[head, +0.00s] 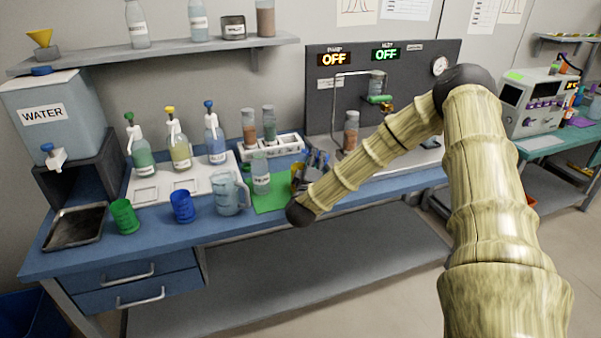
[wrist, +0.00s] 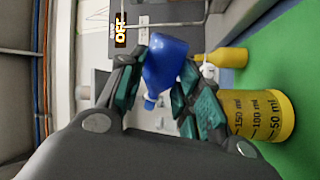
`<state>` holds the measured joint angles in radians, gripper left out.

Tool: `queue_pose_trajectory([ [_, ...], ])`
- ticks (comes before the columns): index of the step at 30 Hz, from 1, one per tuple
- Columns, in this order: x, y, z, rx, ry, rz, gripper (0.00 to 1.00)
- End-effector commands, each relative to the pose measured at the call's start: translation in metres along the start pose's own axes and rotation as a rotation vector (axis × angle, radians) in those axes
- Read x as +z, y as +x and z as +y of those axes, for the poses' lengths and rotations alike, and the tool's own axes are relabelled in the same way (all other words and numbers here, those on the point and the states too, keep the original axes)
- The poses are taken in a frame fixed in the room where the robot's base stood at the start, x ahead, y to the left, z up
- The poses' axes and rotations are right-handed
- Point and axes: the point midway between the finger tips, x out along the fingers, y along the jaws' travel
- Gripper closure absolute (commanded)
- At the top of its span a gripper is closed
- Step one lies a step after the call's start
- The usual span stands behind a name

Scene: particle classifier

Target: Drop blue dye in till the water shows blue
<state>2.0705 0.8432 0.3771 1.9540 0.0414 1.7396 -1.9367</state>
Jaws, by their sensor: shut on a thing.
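My gripper (head: 312,165) is over the right part of the green mat (head: 268,202). In the wrist view, its fingers are shut on a small blue dye bottle (wrist: 166,62) with a pale tip. The bottle lies roughly sideways and is held above the mat. A clear jug (head: 229,193) stands just left of the mat. I cannot tell any blue colour in either vessel. The held bottle is mostly hidden in the head view.
A yellow graduated beaker (wrist: 268,115) and a yellow dropper bottle (wrist: 235,57) stand close to the gripper. Green (head: 124,215) and blue (head: 182,206) cups stand near the bench front. Squeeze bottles stand on a white tray (head: 148,190). A WATER tank (head: 75,105) stands at left.

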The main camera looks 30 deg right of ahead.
Motion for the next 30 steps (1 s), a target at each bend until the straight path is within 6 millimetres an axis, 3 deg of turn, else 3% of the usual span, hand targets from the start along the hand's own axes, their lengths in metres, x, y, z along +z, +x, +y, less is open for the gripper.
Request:
queue_pose_trajectory([
  [14, -0.006, 0.001, 0.005, 0.001, 0.126, -0.017, 0.9],
  [21, -0.007, -0.001, -0.003, 0.0, 0.257, -0.036, 0.9],
  [30, -0.016, 0.002, 0.009, 0.001, 0.454, -0.066, 0.9],
])
